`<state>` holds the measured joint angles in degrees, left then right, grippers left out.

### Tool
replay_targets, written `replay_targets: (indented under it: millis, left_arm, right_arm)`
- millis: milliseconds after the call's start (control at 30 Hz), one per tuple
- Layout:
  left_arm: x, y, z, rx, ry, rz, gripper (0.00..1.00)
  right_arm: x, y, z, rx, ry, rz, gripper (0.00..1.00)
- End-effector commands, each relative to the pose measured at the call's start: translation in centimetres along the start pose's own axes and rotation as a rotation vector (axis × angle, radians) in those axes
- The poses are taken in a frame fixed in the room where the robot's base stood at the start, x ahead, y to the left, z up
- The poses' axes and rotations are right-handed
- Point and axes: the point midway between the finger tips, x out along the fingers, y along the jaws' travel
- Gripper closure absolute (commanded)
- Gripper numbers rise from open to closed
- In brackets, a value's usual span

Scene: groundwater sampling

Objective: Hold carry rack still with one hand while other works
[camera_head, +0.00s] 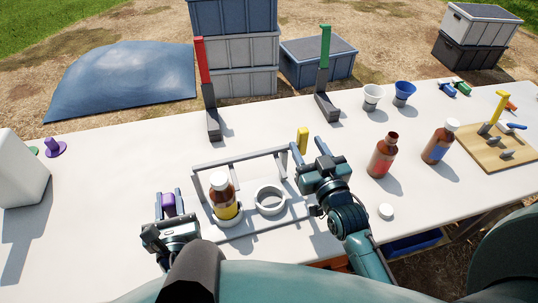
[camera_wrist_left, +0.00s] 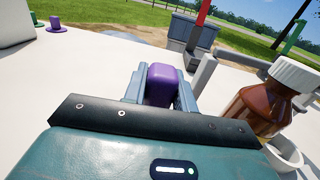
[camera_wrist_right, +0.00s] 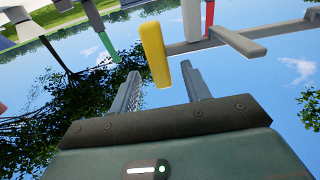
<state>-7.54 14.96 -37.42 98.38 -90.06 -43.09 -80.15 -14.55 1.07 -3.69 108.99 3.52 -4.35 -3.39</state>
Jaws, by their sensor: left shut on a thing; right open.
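The grey carry rack (camera_head: 243,157) stands on the table with two rings. Its left ring holds an amber bottle (camera_head: 223,199) with a yellow label and white cap; its right ring (camera_head: 270,199) is empty. The bottle also shows in the left wrist view (camera_wrist_left: 262,103). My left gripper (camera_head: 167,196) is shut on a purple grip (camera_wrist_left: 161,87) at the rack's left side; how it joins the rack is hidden. My right gripper (camera_head: 311,148) is open and empty at the rack's right side, close to a yellow grip (camera_head: 302,140). In the right wrist view, the yellow grip (camera_wrist_right: 154,53) is beyond the fingertips.
Amber bottles with a red label (camera_head: 382,157) and a blue label (camera_head: 440,143) stand right, near a loose white cap (camera_head: 386,211). Red-handled (camera_head: 204,61) and green-handled (camera_head: 325,47) uprights, two cups (camera_head: 372,96) and a wooden board (camera_head: 490,149) are farther back. A white container (camera_head: 19,172) stands left.

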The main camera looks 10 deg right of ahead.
Motion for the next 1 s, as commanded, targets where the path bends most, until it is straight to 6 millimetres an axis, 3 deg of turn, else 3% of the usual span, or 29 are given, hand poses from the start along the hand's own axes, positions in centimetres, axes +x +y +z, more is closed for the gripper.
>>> replay_targets:
  millis: [200, 567, 1000]
  left_arm:
    - [0.0, 0.0, 0.0, 0.0, 0.0, 0.0, 1.0]
    - [0.0, 0.0, 0.0, 0.0, 0.0, 0.0, 1.0]
    - [0.0, 0.0, 0.0, 0.0, 0.0, 0.0, 1.0]
  right_arm:
    - [1.6, 0.0, 0.0, 0.0, 0.0, 0.0, 0.53]
    - [1.9, 0.0, 0.0, 0.0, -0.001, 0.0, 0.53]
    - [1.9, 0.0, 0.0, 0.0, -0.001, 0.0, 0.89]
